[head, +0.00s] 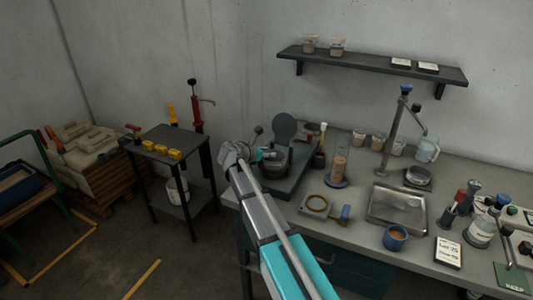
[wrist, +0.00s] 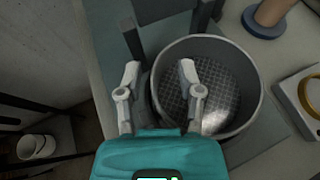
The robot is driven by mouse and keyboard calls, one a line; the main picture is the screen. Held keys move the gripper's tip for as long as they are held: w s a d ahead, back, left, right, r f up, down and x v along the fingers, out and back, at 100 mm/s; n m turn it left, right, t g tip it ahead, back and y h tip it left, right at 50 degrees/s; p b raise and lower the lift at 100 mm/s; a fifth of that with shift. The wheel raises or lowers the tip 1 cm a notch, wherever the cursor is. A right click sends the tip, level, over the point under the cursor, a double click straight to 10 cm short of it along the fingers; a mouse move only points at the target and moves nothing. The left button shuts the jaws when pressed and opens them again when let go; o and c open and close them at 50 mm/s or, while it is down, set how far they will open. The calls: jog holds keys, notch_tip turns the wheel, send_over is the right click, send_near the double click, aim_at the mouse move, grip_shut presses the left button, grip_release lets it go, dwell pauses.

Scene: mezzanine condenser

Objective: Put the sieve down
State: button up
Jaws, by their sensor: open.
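The sieve (wrist: 235,62) is a round grey pan with a mesh floor. In the wrist view it sits upright on a dark grey base, at right of centre. My gripper (wrist: 159,70) is open. One finger is outside the sieve's left wall and the other is over its inside, so the wall lies between them. I cannot tell whether either finger touches it. In the head view the sieve (head: 278,164) is on the dark base plate (head: 290,188) at the bench's left end, partly hidden by my gripper (head: 262,154).
Right of the base stand a clear cylinder (head: 338,168), a ring on a plate (head: 317,205) and a metal tray (head: 397,209). A dark side table (head: 178,140) with yellow blocks stands to the left, across a gap. A wall shelf (head: 370,65) hangs above the bench.

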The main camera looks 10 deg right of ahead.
jog(key=shift+r, duration=0.1)
jog(key=shift+s+a+r+p, duration=0.25)
jog(key=shift+a+p, duration=0.15)
jog(key=shift+a, duration=0.05)
jog(key=p+v, duration=0.4)
jog(key=v, duration=0.6)
jog(key=shift+s+a, duration=0.2)
jog(key=shift+a, duration=0.15)
jog(key=shift+r, duration=0.15)
jog(key=s+d+f+m+g+y, duration=0.1)
jog(key=s+d+f+m, duration=0.1)
jog(key=s+d+m, duration=0.1)
jog(key=s+d+f+m+g+y, duration=0.2)
jog(key=s+f+m, duration=0.1)
jog(key=s+m, duration=0.1)
jog(key=s+d+f+m+g+y, duration=0.1)
jog(key=s+d+f+m, duration=0.2)
jog(key=s+m, duration=0.1)
jog(key=shift+s+d+m+g+y, duration=0.3)
jog(key=shift+s+g, duration=0.1)
jog(key=shift+s, duration=0.3)
jog(key=s+f+m+g+y, duration=0.2)
jog(key=s+m+y, duration=0.4)
jog(key=s+m, duration=0.6)
jog(key=shift+s+d+f+m+y, duration=0.25)
jog(key=shift+s+f+y, duration=0.2)
jog(key=shift+f, duration=0.25)
